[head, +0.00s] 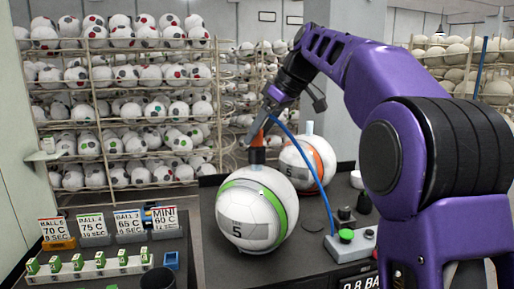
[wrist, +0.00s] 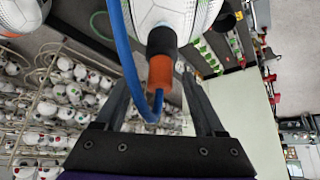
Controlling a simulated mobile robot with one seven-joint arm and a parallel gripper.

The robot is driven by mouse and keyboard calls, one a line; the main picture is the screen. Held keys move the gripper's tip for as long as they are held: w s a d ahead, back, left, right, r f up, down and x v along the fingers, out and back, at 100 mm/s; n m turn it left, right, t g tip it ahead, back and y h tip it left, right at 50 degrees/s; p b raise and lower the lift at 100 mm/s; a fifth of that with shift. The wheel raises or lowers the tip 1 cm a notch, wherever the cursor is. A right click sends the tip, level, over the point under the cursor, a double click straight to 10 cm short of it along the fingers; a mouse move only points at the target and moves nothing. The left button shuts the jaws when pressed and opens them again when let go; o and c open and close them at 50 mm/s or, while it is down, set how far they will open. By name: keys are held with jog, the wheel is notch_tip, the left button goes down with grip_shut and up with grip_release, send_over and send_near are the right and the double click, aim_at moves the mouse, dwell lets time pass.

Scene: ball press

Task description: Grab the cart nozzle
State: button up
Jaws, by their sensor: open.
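The cart nozzle, orange with a black collar (head: 257,154), stands on top of a white ball (head: 254,215) with a green band and a "5" label. A blue hose (head: 305,150) runs from the nozzle's upper end down to the right. My gripper (head: 260,124) is above the ball at the nozzle, pointing down. In the wrist view the nozzle (wrist: 160,71) lies between my two spread fingers, with a gap on each side. The hose (wrist: 127,60) crosses close to the left finger. The ball (wrist: 185,15) shows beyond the collar.
A second ball (head: 308,163) with an orange band stands just behind on the dark counter. A control box (head: 350,245) with a green button is at right. Temperature signs (head: 92,230) and green-tagged pieces (head: 78,262) stand at left. Ball racks (head: 125,95) fill the back.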

jog(key=x, duration=0.4)
jog(key=shift+a, duration=0.15)
jog(key=shift+c, duration=0.2)
grip_shut()
